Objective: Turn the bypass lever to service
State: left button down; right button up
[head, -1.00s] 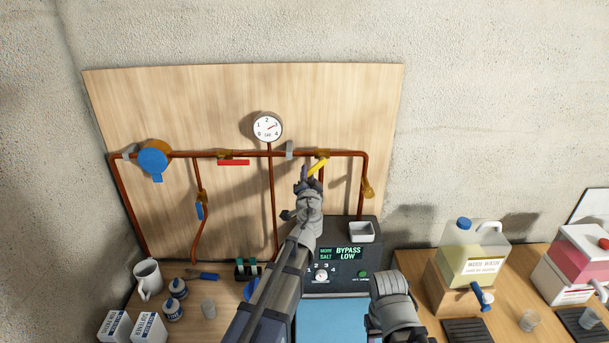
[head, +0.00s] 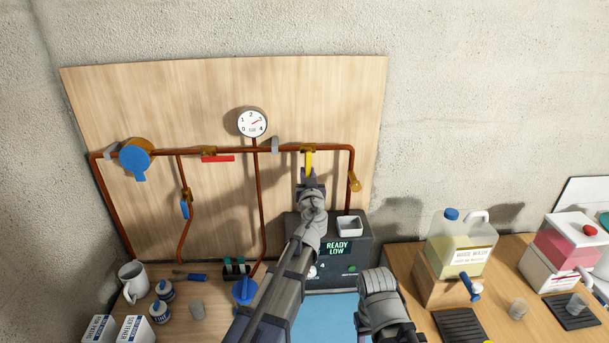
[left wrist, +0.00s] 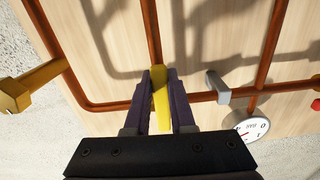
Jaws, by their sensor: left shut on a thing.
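The yellow bypass lever (head: 309,162) hangs from its brass valve on the upper copper pipe, pointing straight down in the head view. My left gripper (head: 309,178) is shut on the lever's lower part. In the left wrist view the yellow lever (left wrist: 160,98) lies between the two dark fingers of my left gripper (left wrist: 159,105). The softener unit's display (head: 337,248) reads READY and LOW; my left arm hides part of its front. My right arm shows at the bottom of the head view, but its fingers do not show.
A red lever (head: 218,158) and a blue-faced valve (head: 136,160) sit on the same pipe to the left. A pressure gauge (head: 252,122) stands above it. A white tray (head: 349,226) rests on the unit. Bottles and dispensers stand on the right bench.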

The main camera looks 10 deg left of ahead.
pick_arm(q)
jog(key=shift+d+n, duration=0.2)
jog(key=shift+n, duration=0.1)
dwell(0.4)
jog(key=c, duration=0.8)
grip_release()
jog(key=shift+o, duration=0.2)
jog(key=v, duration=0.7)
jog(key=shift+s, duration=0.35)
jog(key=shift+d, duration=0.1)
